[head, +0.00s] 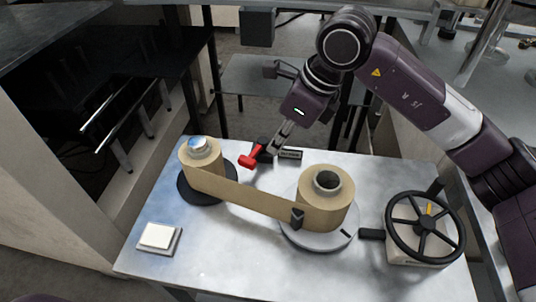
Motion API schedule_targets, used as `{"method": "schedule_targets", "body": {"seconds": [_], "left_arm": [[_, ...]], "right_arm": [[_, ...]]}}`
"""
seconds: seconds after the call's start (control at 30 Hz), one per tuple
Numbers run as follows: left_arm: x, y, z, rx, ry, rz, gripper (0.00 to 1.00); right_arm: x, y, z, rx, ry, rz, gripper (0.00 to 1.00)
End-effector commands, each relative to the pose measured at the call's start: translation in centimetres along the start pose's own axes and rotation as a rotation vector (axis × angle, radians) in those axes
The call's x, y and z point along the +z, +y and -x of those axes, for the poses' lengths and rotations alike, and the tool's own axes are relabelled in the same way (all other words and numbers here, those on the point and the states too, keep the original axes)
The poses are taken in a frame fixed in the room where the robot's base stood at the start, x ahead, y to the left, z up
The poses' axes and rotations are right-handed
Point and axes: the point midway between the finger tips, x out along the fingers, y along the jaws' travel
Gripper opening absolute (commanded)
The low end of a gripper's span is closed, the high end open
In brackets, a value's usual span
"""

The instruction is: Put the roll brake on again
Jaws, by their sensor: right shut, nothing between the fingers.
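The roll brake shows as a red lever (251,160) with a dark base (264,146) behind the paper web, close to the left roll. My right gripper (273,151) reaches down from behind, shut and empty, with its fingertips at the brake's base and just right of the red lever. I cannot tell whether they touch it. The left kraft roll (200,177) stands on a black disc (194,193) with a silver hub on top. A brown paper web (245,195) runs from it to the right kraft roll (327,200) on a grey disc. My left gripper is not in view.
A black handwheel (425,224) with a yellow mark stands at the table's right. A white square pad (158,236) lies at the front left. A small dark plate (290,154) lies beside the brake. The front middle of the metal table (235,265) is clear.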

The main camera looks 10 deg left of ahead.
Motion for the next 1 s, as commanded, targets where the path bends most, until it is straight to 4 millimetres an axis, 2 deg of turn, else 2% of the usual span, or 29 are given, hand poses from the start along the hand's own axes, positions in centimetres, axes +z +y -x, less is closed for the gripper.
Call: {"method": "schedule_targets", "body": {"seconds": [0.1,0.23,0.4,0.83,0.93,1.0], "left_arm": [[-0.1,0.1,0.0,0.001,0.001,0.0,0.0],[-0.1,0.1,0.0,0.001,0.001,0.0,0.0],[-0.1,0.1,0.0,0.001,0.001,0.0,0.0],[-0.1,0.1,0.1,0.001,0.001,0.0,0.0],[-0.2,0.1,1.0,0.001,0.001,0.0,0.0],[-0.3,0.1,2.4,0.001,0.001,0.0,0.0]], "right_arm": [[0.0,0.0,2.2,-0.003,-0.001,0.002,0.0],[0.0,0.0,3.7,-0.001,0.0,0.001,0.0],[-0.1,0.1,4.3,0.001,0.001,0.0,0.0],[0.0,0.0,4.4,0.001,0.001,0.0,0.0],[0.4,0.0,5.3,0.001,0.0,0.001,0.0],[0.9,0.0,6.6,0.0,0.0,0.001,0.0]]}}
